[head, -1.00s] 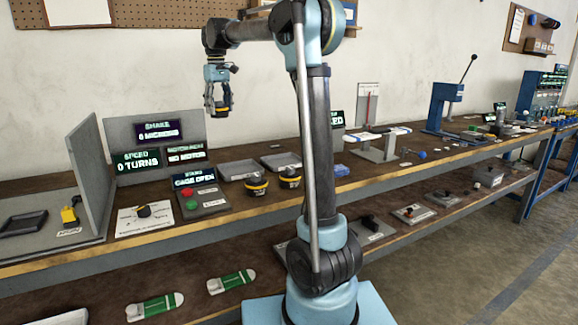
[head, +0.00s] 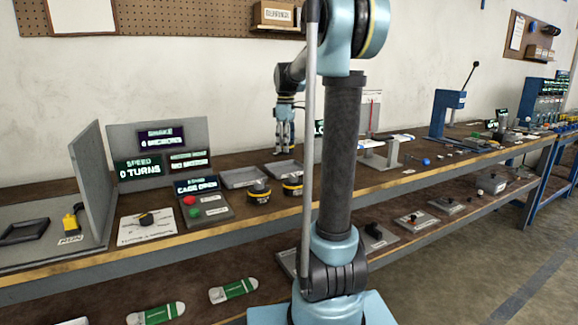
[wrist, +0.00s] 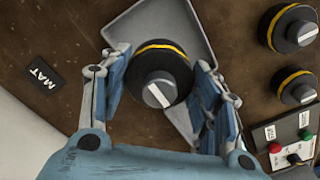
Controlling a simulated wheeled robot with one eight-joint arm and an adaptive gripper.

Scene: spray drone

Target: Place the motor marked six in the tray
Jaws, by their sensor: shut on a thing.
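My gripper (head: 285,148) is shut on a round black motor (wrist: 160,78) with a yellow band and a pale bar on its top, clearest in the wrist view, where the gripper (wrist: 163,85) has a finger on each side of it. No number is legible on it. A shallow grey tray (wrist: 150,18) lies behind and below the held motor in the wrist view, partly covered by it and the fingers. In the head view two grey trays, one at the left (head: 243,178) and one at the right (head: 285,171), lie on the bench, and my gripper is over the right one.
Two more black-and-yellow motors, one at the left (head: 258,193) and one at the right (head: 292,187), stand near the bench's front edge. A button panel (head: 205,207) and a screen stand (head: 196,135) are to the left.

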